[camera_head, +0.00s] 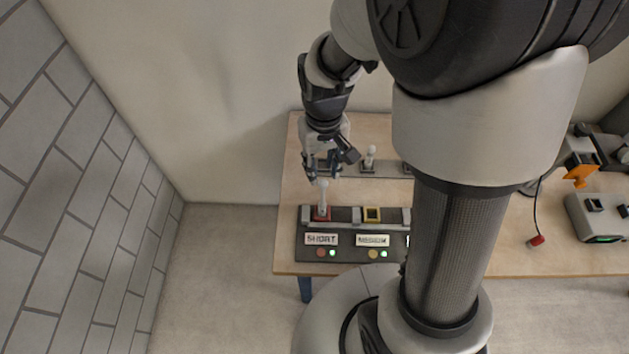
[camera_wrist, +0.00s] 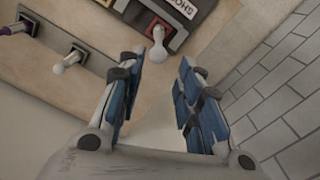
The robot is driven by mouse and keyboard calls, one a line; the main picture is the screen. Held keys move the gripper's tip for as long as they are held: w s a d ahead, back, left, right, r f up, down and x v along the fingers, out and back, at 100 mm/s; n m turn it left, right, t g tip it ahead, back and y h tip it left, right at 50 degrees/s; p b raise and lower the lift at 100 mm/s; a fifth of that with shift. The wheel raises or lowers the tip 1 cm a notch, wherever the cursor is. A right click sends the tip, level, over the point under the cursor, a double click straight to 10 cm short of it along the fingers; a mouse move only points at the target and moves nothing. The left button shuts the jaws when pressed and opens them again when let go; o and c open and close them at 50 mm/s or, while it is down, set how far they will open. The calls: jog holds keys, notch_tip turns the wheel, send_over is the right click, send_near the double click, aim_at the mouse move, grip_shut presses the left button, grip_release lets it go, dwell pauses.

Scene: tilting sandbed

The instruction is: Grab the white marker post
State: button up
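A white post (camera_head: 323,198) with a rounded top stands in the red-framed socket above the "SHORT" sign, at the left of a dark station. It also shows in the wrist view (camera_wrist: 158,46), just beyond the fingertips and in line with the gap between them. A second pale post (camera_head: 369,158) stands on the grey rack behind; in the wrist view it is at the left (camera_wrist: 70,60). My gripper (camera_head: 322,172) is above the SHORT post. In the wrist view its blue-padded fingers (camera_wrist: 158,62) are apart with nothing between them.
The dark station (camera_head: 344,254) has a yellow-framed socket (camera_head: 372,214) above a second sign. The grey rack (camera_head: 394,170) lies behind; a purple piece (camera_wrist: 18,28) stands on it. A brick wall (camera_head: 85,170) is at left. A red-ended cable (camera_head: 537,240) lies right.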

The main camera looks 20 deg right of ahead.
jog(key=b, duration=0.3)
send_over(323, 204)
jog(key=f, duration=0.6)
jog(key=w+f, duration=0.1)
jog(key=f, duration=0.2)
jog(key=shift+a, duration=0.2)
jog(key=f, duration=0.1)
jog(key=f+b, duration=0.1)
jog(key=f, duration=0.2)
jog(key=shift+s+d+f+b, duration=0.15)
jog(key=shift+s+d+b, duration=0.1)
jog(key=shift+s+b, duration=0.05)
jog(key=shift+w+f, duration=0.1)
jog(key=shift+f, duration=0.25)
jog(key=shift+r, duration=0.1)
jog(key=shift+c, duration=0.2)
grip_shut()
